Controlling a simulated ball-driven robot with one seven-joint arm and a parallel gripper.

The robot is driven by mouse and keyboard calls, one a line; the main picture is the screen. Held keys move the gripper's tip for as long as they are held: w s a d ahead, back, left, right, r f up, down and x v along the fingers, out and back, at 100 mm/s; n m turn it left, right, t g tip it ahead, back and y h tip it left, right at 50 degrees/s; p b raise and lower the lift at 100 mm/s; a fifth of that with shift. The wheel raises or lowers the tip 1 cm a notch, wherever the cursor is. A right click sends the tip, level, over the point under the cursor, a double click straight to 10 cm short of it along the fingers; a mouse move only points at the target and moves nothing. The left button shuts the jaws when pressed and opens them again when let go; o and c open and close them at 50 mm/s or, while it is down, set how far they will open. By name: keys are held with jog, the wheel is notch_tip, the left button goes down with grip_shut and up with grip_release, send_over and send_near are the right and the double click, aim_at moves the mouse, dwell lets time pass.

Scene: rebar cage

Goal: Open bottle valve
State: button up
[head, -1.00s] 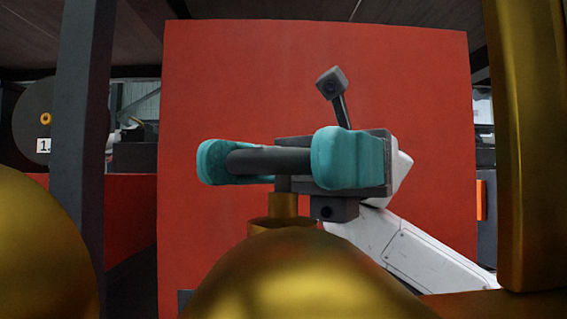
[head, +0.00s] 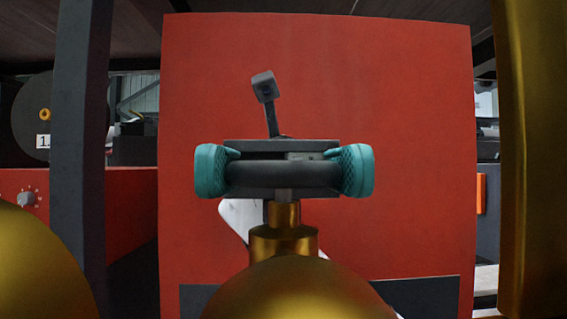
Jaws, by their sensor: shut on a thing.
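A brass-coloured bottle (head: 300,290) stands at the bottom middle of the head view, with only its rounded top and neck showing. A dark grey round valve handwheel (head: 284,175) sits on a short stem above the brass neck (head: 284,240). My gripper (head: 284,172) is behind the wheel, with its teal padded fingers on the wheel's left and right sides. The fingers are shut on the wheel. The far side of the wheel is hidden.
A second brass bottle (head: 40,270) stands at the lower left. A dark post (head: 82,130) rises at the left and a brass-coloured post (head: 535,150) at the right. A large red panel (head: 400,90) fills the background.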

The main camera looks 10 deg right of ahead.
jog(key=shift+r, duration=0.2)
jog(key=o, duration=1)
jog(key=shift+f, duration=0.1)
jog(key=shift+o, duration=0.2)
